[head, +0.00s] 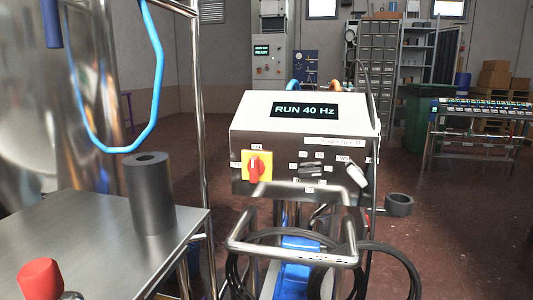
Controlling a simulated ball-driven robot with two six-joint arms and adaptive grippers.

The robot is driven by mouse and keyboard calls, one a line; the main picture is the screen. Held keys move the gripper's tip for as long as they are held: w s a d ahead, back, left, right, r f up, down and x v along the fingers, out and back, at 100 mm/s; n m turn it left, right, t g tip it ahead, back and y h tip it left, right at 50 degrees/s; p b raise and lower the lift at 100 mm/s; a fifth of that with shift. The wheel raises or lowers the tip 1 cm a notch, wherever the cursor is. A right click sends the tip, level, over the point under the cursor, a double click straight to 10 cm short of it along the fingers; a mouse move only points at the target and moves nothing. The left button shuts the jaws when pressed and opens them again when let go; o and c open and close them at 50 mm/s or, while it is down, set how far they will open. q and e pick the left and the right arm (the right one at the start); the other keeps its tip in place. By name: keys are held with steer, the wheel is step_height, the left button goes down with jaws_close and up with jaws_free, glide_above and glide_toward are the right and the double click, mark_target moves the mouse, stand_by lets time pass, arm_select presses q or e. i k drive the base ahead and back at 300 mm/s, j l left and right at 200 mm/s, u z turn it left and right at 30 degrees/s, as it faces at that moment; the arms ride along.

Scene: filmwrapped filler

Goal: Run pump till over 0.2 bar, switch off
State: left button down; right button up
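The pump cart's steel control box (270,178) stands in the middle of the head view. Its display (304,110) reads "RUN 40 Hz". On the left of its front face is a red rotary handle (254,167) on a yellow plate, with the handle pointing about upright. A dark selector (311,169) sits mid-panel among small labels too small to read. A white tilted lever-like part (356,175) is at the right. A blue pump part (300,255) shows low behind the cart's handle frame (294,252). I see no readable pressure value. Neither gripper shows.
A steel table (85,245) at left carries a dark hollow cylinder (148,195). A red cap (40,278) is at lower left. A blue hose (153,70) hangs beside steel posts. Black hoses (392,262) loop around the cart. Open floor lies at right.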

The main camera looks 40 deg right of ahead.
mark_target(255, 168)
steer(key=z, duration=1.35)
